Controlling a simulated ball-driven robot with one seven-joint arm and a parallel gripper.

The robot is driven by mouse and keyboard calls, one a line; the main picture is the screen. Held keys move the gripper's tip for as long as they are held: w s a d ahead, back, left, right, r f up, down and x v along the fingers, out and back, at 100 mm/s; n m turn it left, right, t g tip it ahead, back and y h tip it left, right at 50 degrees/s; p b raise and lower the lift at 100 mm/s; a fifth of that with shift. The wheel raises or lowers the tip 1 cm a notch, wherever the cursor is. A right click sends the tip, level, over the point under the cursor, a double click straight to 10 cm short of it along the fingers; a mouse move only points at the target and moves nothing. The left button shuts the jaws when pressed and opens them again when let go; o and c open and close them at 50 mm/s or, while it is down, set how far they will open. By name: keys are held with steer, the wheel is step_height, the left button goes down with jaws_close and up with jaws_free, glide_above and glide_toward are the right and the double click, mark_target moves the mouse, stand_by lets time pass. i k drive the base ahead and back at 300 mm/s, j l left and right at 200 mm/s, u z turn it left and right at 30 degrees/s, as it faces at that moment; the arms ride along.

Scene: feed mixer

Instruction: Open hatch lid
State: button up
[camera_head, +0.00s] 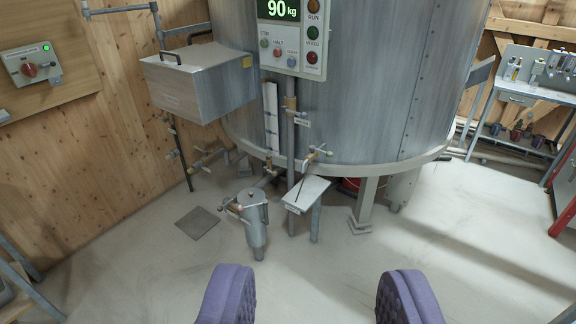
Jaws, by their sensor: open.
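A grey metal hatch box (200,92) is fixed to the left side of the big metal tank. Its lid (195,58) lies flat on top and looks closed.
The mixer tank (370,80) fills the upper middle, with a control panel (291,38) reading 90 kg. A small canister (254,218) and a little stand (306,194) are below it. A workbench (530,92) stands at right. The near floor is clear.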

mark_target(192, 59)
steer(key=i+l+u, duration=0.3)
steer(key=i, duration=0.35)
steer(key=i+l+u, duration=0.3)
steer(key=i, duration=0.4)
steer(key=i+l+u, duration=0.3)
steer(key=i, duration=0.3)
steer(key=i+l, duration=0.2)
steer(key=i, duration=0.25)
steer(key=i+l+u, duration=0.15)
steer(key=i, duration=0.35)
steer(key=i+l, duration=0.25)
steer(key=i, duration=0.2)
steer(key=i+l+u, duration=0.1)
steer(key=i+l, duration=0.15)
steer(key=i, duration=0.2)
